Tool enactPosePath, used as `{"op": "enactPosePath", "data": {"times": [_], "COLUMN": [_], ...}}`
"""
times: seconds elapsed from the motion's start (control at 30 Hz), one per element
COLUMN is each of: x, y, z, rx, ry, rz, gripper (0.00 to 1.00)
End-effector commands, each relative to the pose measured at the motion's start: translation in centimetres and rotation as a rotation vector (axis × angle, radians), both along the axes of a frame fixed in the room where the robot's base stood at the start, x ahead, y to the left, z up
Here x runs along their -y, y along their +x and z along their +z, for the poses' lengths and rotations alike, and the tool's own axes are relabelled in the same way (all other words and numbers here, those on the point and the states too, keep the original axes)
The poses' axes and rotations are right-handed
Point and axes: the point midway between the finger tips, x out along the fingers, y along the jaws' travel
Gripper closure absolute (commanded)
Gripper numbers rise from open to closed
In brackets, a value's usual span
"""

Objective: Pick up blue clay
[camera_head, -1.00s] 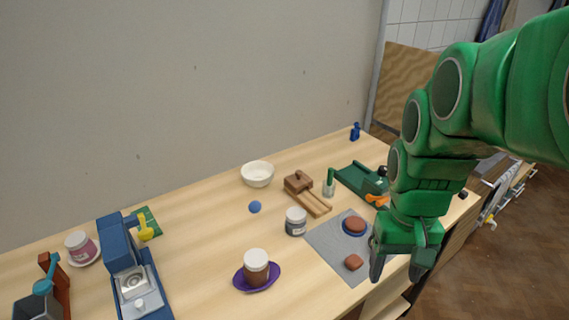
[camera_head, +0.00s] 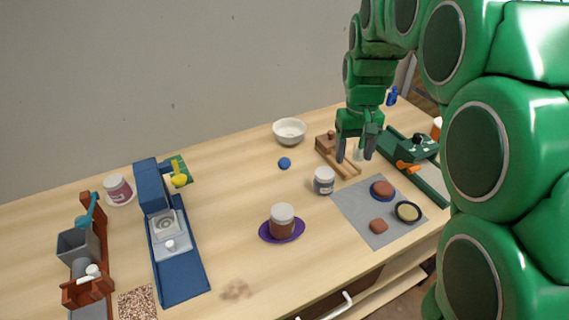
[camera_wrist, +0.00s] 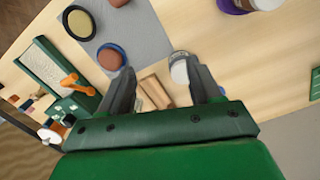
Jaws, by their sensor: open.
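The blue clay (camera_head: 284,163) is a small blue ball on the wooden table in the head view, between the white bowl and the grey-lidded jar. My gripper (camera_head: 354,158) is open and empty, above the wooden tool at the table's right half, to the right of the blue clay and apart from it. In the wrist view my open gripper (camera_wrist: 165,85) has its two dark fingers spread over the tabletop.
A white bowl (camera_head: 289,131) stands behind the clay. A grey jar (camera_head: 324,181) stands in front of it to the right. A grey mat (camera_head: 350,205) holds clay pieces. A brown jar (camera_head: 282,221) stands on a purple dish. Bare table lies left of the clay.

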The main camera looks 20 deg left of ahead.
Motion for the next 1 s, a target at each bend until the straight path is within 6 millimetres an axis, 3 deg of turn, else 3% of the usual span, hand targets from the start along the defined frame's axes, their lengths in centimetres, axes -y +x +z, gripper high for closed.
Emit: {"op": "enactPosePath", "data": {"times": [0.2,0.6,0.8,1.0], "x": [-4.6,-13.5,-17.9,-20.4], "y": [3.7,8.7,10.3,10.9], "z": [-1.9,-6.3,-8.7,-10.1], "rx": [0.013,0.032,0.040,0.045], "ry": [0.007,0.023,0.033,0.039], "rz": [0.077,0.213,0.277,0.314], "gripper": [0.36,0.36,0.36,0.36]}}
